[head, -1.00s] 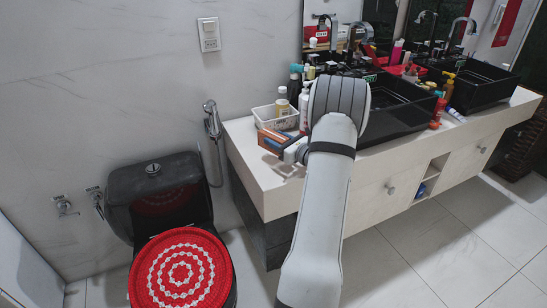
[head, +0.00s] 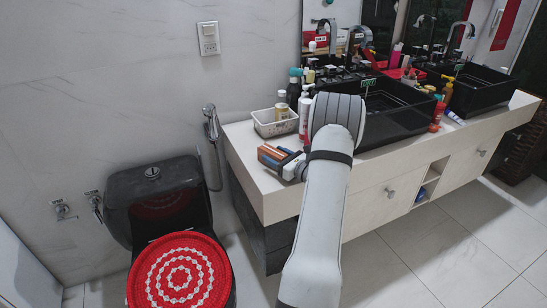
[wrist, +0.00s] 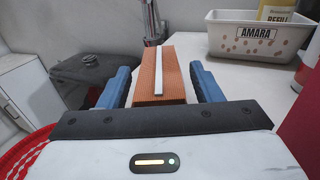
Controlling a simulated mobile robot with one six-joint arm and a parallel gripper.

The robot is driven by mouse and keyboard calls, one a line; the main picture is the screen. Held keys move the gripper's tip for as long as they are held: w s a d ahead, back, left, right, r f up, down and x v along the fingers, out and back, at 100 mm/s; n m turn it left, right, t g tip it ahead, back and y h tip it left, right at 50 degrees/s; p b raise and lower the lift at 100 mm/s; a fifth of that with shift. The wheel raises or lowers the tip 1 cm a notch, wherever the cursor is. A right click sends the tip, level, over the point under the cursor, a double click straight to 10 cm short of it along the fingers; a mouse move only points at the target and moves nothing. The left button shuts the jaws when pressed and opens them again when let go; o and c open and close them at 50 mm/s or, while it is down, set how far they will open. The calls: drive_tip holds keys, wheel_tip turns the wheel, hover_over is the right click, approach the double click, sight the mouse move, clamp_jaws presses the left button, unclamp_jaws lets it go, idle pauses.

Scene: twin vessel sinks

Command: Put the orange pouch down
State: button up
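The orange pouch (wrist: 146,82), with a pale strip down its middle, is between the blue fingers of my gripper (wrist: 160,88) in the wrist view. A narrow gap shows on each side, so the fingers are open around it. In the head view the pouch (head: 270,153) and my gripper (head: 276,158) are at the left end of the white counter (head: 250,180). The pouch appears to rest on the counter, but its underside is hidden.
A white basket (head: 273,127) labelled AMARA, with bottles, stands just behind. A red-and-white bottle (head: 304,112) is to the right. Black sinks (head: 400,110) and more bottles lie further right. The toilet (head: 170,225), with its red cover, is below left of the counter.

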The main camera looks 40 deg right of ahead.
drive_tip(key=shift+o, duration=0.7)
drive_tip(key=shift+r, duration=0.1)
